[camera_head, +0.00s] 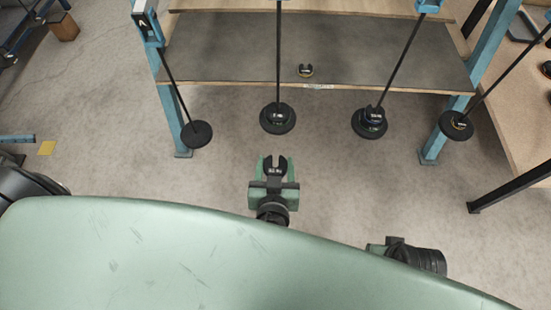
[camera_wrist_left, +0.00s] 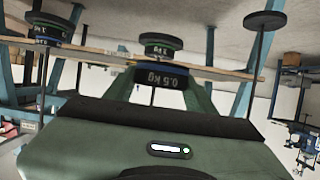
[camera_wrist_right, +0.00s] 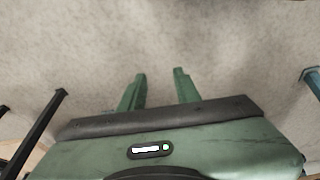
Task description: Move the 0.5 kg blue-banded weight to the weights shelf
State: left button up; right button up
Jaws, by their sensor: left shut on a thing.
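The 0.5 kg weight (camera_head: 275,169) is a small dark slotted disc with a white label. My left gripper (camera_head: 275,163) is shut on it and holds it in the air in front of the shelf, below its front edge in the head view. The shelf (camera_head: 220,50) has a dark grey top and a wooden front edge. My right gripper (camera_wrist_right: 159,76) is open and empty above the floor in its wrist view.
Several thin rods with dark discs hang before and beside the shelf, including one left (camera_head: 196,133), one mid-left (camera_head: 278,118) and one mid-right (camera_head: 370,124). Much of the shelf top is bare.

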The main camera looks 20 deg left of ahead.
pick_arm(q)
jog(key=shift+s+d, duration=0.15)
jog(key=shift+s, duration=0.35)
jog(key=shift+s+d, duration=0.15)
jog(key=shift+s, duration=0.35)
jog(key=shift+s+r, duration=0.1)
jog(key=shift+s, duration=0.2)
pick_arm(e)
jog(key=shift+v, duration=1.1)
jog(key=shift+d, duration=0.1)
